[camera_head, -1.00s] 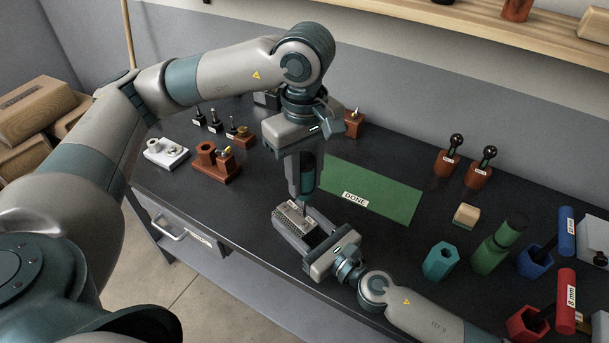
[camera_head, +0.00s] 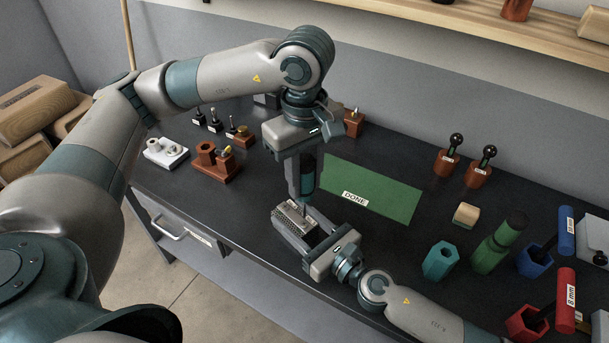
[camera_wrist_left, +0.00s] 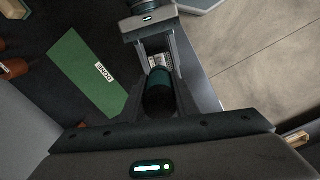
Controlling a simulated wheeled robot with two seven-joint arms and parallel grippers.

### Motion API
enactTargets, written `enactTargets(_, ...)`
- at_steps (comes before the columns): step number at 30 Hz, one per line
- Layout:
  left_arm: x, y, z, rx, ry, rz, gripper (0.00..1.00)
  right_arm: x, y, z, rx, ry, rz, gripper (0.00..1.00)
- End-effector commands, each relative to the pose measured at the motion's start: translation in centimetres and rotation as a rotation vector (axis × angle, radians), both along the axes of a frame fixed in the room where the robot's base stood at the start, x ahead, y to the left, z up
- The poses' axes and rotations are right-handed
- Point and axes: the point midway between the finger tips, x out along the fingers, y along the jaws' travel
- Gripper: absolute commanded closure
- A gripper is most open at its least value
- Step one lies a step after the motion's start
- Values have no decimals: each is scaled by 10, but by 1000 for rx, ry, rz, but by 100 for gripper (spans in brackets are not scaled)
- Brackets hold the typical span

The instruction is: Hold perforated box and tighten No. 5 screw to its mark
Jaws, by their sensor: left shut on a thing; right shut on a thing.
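My left gripper (camera_head: 303,190) is shut on a driver with a dark teal handle (camera_head: 308,172) and points it straight down over the box. The handle also shows between the fingers in the left wrist view (camera_wrist_left: 158,95). The grey perforated box (camera_head: 291,224) lies near the bench's front edge, with a light label plate on top. My right gripper (camera_head: 308,232) is shut on the box from the right. The driver's tip, the screw head and its mark are hidden or too small to make out.
A green mat marked DONE (camera_head: 385,197) lies behind the box. Brown holders (camera_head: 217,165) and a white block (camera_head: 165,153) stand at the left. Teal (camera_head: 440,260), green (camera_head: 497,245), blue and red holders and tools crowd the right.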

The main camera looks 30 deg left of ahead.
Motion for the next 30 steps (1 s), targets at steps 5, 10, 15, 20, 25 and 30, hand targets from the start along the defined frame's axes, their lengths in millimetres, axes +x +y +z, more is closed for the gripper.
enactTargets(5, 0, 0, -4, 0, 0, 0, 100, 0, 0, 0, 0, 0, 0, 84)
enactTargets(10, 0, 0, -7, 0, 1, 0, 100, 0, 0, 0, 0, 0, 0, 84)
enactTargets(15, 0, 0, -11, 0, 1, 0, 100, 0, 0, 0, 0, 0, 0, 84)
enactTargets(20, 0, 0, -14, 0, 0, 0, 100, 0, 0, 0, 0, 0, 0, 84)
enactTargets(25, 0, 0, -16, 0, -1, -3, 100, 0, 0, 0, 0, 0, 0, 84)
enactTargets(30, 0, 0, -16, 0, 0, -62, 100, 0, 0, 0, 0, 0, 0, 84)
